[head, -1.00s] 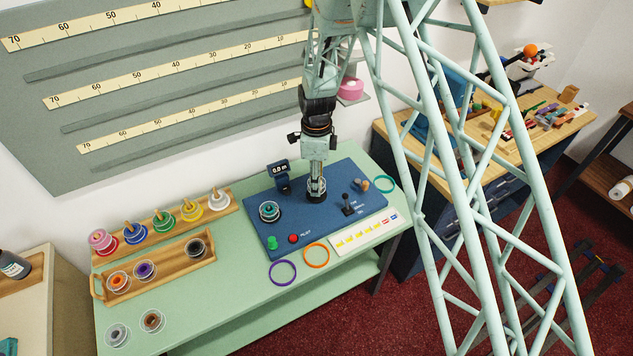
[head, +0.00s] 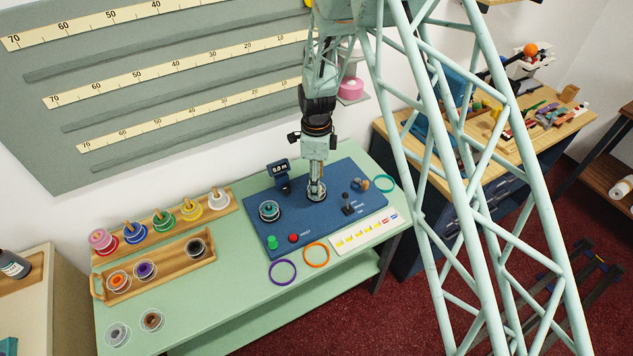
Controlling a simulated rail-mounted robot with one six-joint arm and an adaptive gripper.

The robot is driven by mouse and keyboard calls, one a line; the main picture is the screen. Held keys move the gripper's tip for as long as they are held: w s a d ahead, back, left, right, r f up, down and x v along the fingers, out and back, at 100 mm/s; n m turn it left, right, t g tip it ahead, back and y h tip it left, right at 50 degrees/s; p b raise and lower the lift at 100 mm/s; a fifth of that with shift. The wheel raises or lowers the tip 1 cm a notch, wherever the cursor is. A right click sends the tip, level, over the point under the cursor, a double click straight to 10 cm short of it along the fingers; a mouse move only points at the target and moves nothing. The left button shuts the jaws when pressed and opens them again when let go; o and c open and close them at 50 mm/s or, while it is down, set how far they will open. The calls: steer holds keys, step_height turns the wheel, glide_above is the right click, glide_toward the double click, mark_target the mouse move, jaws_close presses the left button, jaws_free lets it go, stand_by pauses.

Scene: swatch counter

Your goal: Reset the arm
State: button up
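My arm hangs down over the blue control panel (head: 335,214) on the pale green counter. My gripper (head: 316,190) points downward at the panel's middle, over or around a small spool-like round piece there. Whether its fingers are open or shut on that piece is too small to tell. A teal spool (head: 269,210) sits on the panel to the left of my gripper. A black lever (head: 347,208) stands to its right.
The panel has a display (head: 279,168), a green button (head: 272,242) and a red button (head: 293,238). Purple (head: 282,272), orange (head: 316,254) and teal (head: 384,184) rings lie near it. A rack of spools (head: 165,231) and a wooden tray (head: 202,260) stand left.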

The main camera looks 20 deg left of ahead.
steer(key=shift+r+p, duration=0.85)
steer(key=shift+r, duration=2.65)
steer(key=shift+r, duration=0.1)
